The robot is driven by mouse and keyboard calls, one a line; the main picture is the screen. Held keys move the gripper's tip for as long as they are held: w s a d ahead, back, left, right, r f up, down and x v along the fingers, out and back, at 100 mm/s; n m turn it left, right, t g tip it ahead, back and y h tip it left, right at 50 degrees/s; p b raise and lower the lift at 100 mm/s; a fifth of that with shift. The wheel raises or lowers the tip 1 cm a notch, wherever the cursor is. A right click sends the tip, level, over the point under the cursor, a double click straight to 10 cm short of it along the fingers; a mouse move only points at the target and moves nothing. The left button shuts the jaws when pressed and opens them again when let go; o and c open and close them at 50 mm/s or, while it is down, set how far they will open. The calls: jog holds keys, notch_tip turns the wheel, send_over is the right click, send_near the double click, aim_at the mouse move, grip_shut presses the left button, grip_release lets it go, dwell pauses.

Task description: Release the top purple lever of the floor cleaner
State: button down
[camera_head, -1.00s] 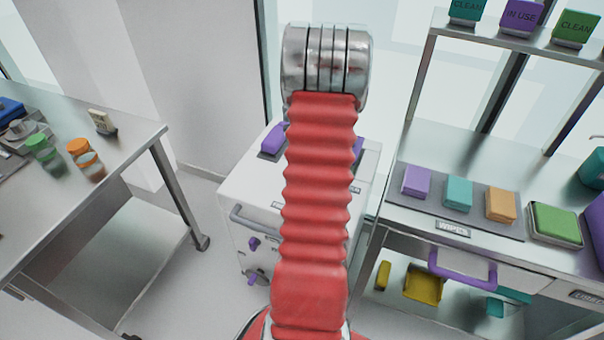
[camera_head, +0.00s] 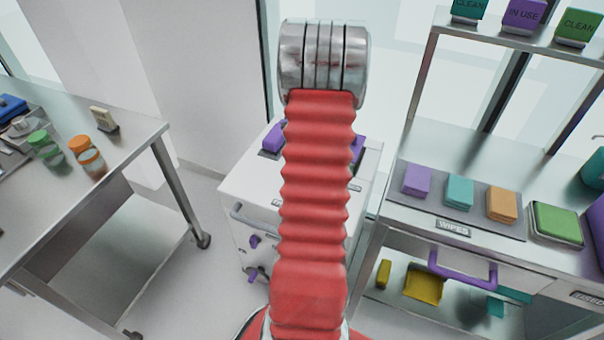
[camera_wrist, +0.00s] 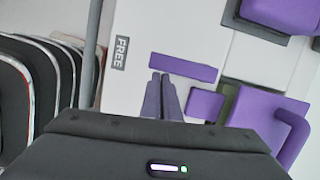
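The floor cleaner (camera_head: 245,185) is a white box-shaped machine behind my red arm in the head view, with purple parts on top. Two small purple levers show on its front, an upper one (camera_head: 254,241) and a lower one (camera_head: 251,276). In the wrist view its white panel (camera_wrist: 135,25) carries a FREE label and a flat purple bar (camera_wrist: 183,67). My gripper (camera_wrist: 162,78) has two narrow greyish-purple fingers close together, with their tips just below the bar. I cannot tell whether they touch it. The head view hides my gripper.
A steel table (camera_head: 120,140) with jars stands at left. A steel counter (camera_head: 370,225) with coloured wipes and a purple drawer handle (camera_head: 462,270) stands close at right. In the wrist view, purple blocks and a curved purple handle (camera_wrist: 295,135) lie right of my fingers.

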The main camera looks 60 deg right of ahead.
jog(key=v, duration=0.9)
jog(key=shift+r, duration=0.3)
jog(key=shift+a, duration=0.1)
jog(key=w+a+r+n+t, duration=0.1)
jog(key=a+r+n, duration=0.5)
jog(key=a+n, duration=0.5)
jog(key=w+a+r+n+t, duration=0.1)
jog(key=a+r+n, duration=0.4)
jog(key=a+n, duration=0.6)
jog(key=w+a+r+n, duration=0.1)
jog(key=a+r+n, duration=0.5)
jog(key=a, duration=2)
jog(key=n, duration=0.5)
jog(key=shift+r+n+t+h, duration=0.3)
jog(key=shift+n+t, duration=0.1)
